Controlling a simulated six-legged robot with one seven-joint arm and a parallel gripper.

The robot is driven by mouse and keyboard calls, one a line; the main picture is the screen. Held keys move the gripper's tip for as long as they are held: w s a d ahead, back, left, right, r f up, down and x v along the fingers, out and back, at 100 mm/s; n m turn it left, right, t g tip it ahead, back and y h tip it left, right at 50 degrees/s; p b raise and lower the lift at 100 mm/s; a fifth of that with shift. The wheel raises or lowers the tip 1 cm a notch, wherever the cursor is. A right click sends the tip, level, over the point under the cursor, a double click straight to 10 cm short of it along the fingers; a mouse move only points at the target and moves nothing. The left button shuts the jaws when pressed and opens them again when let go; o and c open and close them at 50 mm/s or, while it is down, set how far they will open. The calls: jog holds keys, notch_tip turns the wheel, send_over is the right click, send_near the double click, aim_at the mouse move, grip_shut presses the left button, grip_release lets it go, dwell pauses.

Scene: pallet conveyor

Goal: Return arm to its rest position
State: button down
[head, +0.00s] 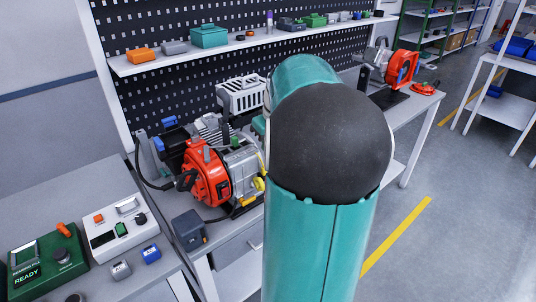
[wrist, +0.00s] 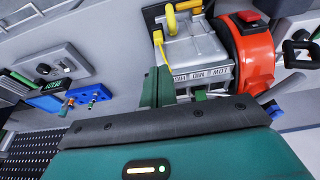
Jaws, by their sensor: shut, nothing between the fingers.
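My arm, teal with a dark round joint cover, stands raised in the middle of the head view and hides part of the bench. In the head view my gripper is hidden behind the arm. In the wrist view my gripper (wrist: 157,88) shows as dark green fingers closed together, with nothing between them. Beyond the fingers is a grey and red machine (wrist: 250,50) with a yellow lever and a labelled grey block. I cannot tell whether the fingers touch it.
An orange and grey motor unit (head: 210,178) stands on the bench left of my arm. A green control box (head: 40,263) and a white switch box (head: 121,225) sit at lower left. A shelf (head: 200,54) holds small parts. Floor at right (head: 455,215) is clear.

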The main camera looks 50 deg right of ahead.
jog(key=v, duration=0.6)
jog(key=shift+r, duration=0.35)
jog(key=w+a+n, duration=0.1)
jog(key=w+a, duration=0.1)
jog(key=a, duration=1.9)
jog(key=s+a+f+t, duration=0.1)
jog(key=s+a, duration=0.3)
jog(key=a, duration=0.5)
jog(key=s+a+f+n+t, duration=0.1)
jog(key=s+a+f, duration=0.2)
jog(key=a, duration=0.6)
jog(key=shift+s+f+n+y, duration=0.2)
jog(key=shift+s+n+y, duration=0.15)
jog(key=shift+s, duration=0.7)
jog(key=shift+d, duration=0.15)
